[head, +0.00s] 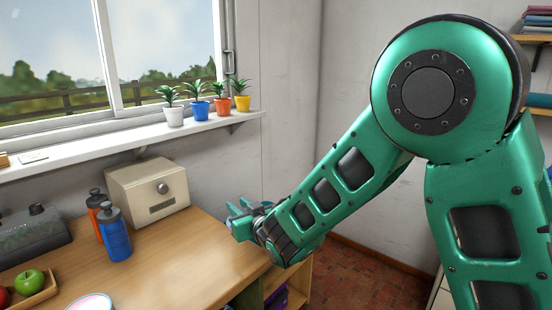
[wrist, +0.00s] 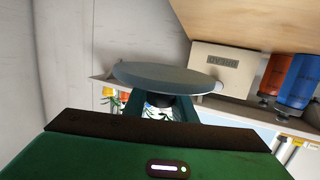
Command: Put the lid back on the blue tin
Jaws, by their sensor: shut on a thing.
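My gripper (head: 241,213) is out past the right end of the wooden counter, in front of the wall. In the wrist view my gripper (wrist: 160,103) is shut on the lid (wrist: 165,76), a round grey-blue disc with a dark knob. The knob is between the fingers and the disc is clear of the counter. In the head view the lid is too small and covered to make out well. I cannot pick out the blue tin for sure. A round pale-topped thing (head: 92,302) is cut off at the bottom edge of the head view.
A cream bread bin (head: 147,191) stands at the back of the counter (head: 190,250). Beside it are a blue bottle (head: 115,234) and an orange bottle (head: 96,203). A tray (head: 38,297) with apples is at lower left. Potted plants line the sill. The counter's right part is clear.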

